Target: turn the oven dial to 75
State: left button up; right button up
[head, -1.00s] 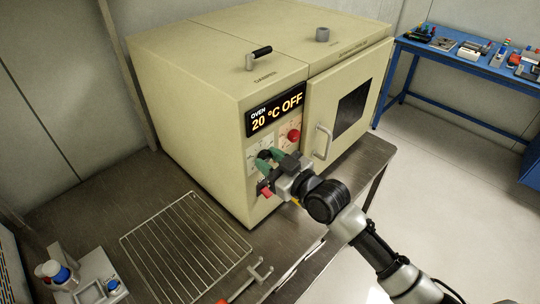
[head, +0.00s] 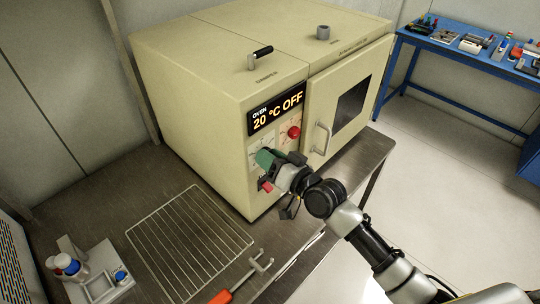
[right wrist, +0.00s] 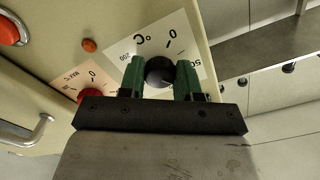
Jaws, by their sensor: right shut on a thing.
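The cream oven (head: 195,110) stands on the metal table. Its display (head: 275,110) reads "20 °C OFF". My right gripper (head: 268,160) is at the front panel below the display. In the right wrist view its two green fingers (right wrist: 160,78) are on either side of the round black dial (right wrist: 160,69), shut on it. The white scale plate (right wrist: 128,44) behind the dial shows °C, 0 and 200, partly covered by the fingers. The dial's pointer mark cannot be made out. In the head view the gripper hides the dial. My left gripper is not in view.
A red knob (head: 293,132) sits right of the gripper and a red switch (head: 265,184) just below it. The oven door handle (head: 321,137) sticks out to the right. A wire rack (head: 190,240) and an orange-handled tool (head: 222,297) lie on the table in front.

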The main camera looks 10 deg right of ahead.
dwell(0.3)
jog(key=o, duration=0.9)
jog(key=shift+o, duration=0.2)
jog(key=b+v, duration=0.2)
jog(key=v, duration=0.8)
jog(key=shift+s+d+b, duration=0.25)
jog(key=shift+s+b, duration=0.1)
jog(key=shift+b, duration=0.05)
